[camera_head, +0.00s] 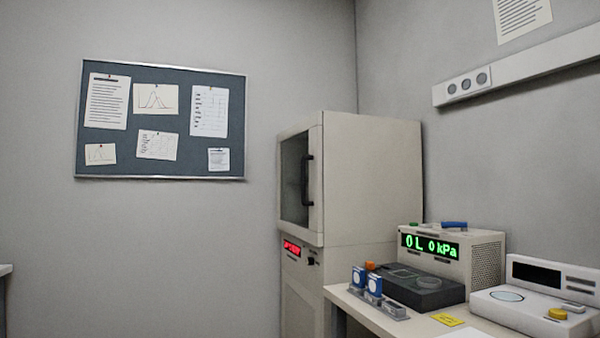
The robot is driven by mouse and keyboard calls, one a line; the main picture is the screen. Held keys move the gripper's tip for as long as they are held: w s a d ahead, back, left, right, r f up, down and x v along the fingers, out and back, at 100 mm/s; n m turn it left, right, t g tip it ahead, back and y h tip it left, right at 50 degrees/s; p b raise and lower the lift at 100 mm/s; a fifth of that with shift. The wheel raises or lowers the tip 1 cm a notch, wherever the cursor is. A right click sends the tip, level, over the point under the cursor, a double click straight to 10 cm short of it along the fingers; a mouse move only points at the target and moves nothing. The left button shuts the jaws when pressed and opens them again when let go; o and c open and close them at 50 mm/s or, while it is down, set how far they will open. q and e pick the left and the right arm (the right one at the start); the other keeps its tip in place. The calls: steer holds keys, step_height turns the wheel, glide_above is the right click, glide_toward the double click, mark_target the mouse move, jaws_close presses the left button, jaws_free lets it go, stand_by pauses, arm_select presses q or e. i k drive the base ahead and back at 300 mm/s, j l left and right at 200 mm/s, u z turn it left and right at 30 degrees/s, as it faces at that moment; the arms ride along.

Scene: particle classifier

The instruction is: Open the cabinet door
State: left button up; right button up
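A tall beige cabinet (372,180) stands in the corner, in the middle-right of the head view. Its upper door (294,178) faces left, has a dark window and looks shut. A dark vertical handle (307,180) sits on the door's right side. Below the door is a panel with a small red lit display (292,248) and a dark knob or latch (313,261). Neither of my grippers shows in this view.
A bench (350,308) stands right of the cabinet's front. It holds a device with a green display (430,246), a white instrument (535,296) and two small blue items in a grey holder (380,306). The floor is out of view.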

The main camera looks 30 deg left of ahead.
mark_target(313, 234)
steer(key=i+j, duration=0.2)
steer(key=j, duration=0.2)
steer(key=i+j, duration=0.2)
steer(key=j, duration=0.2)
steer(key=i+j, duration=0.2)
steer(key=j, duration=0.2)
steer(key=i+j, duration=0.15)
steer(key=j, duration=0.25)
steer(key=i+j, duration=0.2)
steer(key=j, duration=0.2)
steer(key=i+j, duration=0.2)
steer(key=j, duration=0.25)
steer(key=i+j, duration=0.2)
steer(key=j, duration=0.2)
steer(key=i+j, duration=0.2)
steer(key=j, duration=0.2)
